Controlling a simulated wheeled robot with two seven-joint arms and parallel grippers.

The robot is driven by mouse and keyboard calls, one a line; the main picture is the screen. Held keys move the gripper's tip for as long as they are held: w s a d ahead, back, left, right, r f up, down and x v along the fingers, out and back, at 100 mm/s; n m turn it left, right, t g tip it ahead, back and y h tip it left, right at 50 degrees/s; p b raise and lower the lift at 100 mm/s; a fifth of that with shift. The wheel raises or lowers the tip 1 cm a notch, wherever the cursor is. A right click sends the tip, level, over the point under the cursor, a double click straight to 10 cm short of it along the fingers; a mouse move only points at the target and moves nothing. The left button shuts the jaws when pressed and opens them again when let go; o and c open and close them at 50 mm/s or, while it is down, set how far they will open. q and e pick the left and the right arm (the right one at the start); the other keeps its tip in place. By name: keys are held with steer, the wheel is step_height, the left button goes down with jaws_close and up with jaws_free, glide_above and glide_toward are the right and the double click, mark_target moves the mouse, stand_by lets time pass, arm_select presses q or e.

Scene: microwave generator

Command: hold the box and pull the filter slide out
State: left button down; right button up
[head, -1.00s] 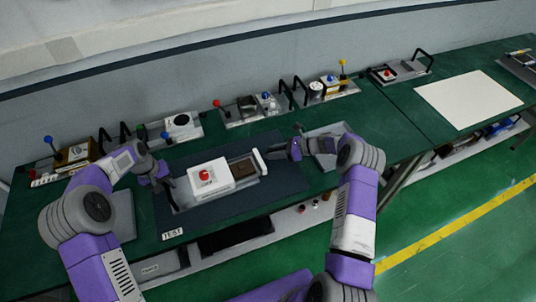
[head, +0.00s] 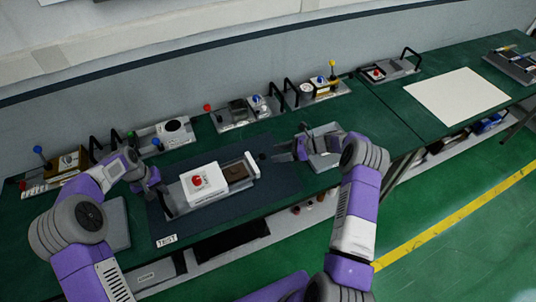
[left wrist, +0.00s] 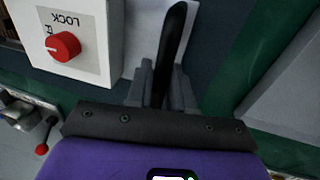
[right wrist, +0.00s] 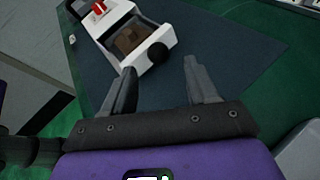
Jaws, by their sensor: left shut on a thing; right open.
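The white box (head: 208,190) with a red knob sits on a grey base on the dark mat. It also shows in the left wrist view (left wrist: 92,18). My left gripper (head: 155,188) is at the left end of the base, its fingers shut on a black upright handle (left wrist: 171,45). The filter slide (head: 237,172), with a brown panel, sticks out of the box's right side and ends in a white front with a black knob (right wrist: 157,53). My right gripper (right wrist: 160,88) is open and empty, right of the knob and apart from it.
A grey tray (head: 325,160) stands near my right gripper. A row of devices with handles and coloured levers runs along the wall (head: 240,113). A white sheet (head: 455,95) lies on the right bench. The dark mat (head: 200,228) in front of the box is clear except for a TEST label.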

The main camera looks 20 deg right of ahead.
arm_select(q)
steer(key=shift+s+a+f, duration=0.1)
steer(key=shift+a+f, duration=0.1)
arm_select(e)
steer(key=v, duration=0.7)
steer(key=shift+s+d, duration=0.2)
steer(key=shift+r, duration=0.1)
arm_select(q)
steer(key=c, duration=0.9)
jaws_free()
steer(key=shift+d+r, duration=0.1)
arm_select(e)
steer(key=shift+w+a, duration=0.1)
arm_select(q)
steer(key=shift+r, duration=0.1)
steer(key=r, duration=0.4)
steer(key=a+r, duration=0.1)
steer(key=r, duration=0.2)
steer(key=a+r, duration=0.1)
steer(key=r, duration=0.3)
steer(key=shift+a+r, duration=0.2)
steer(key=shift+r, duration=0.1)
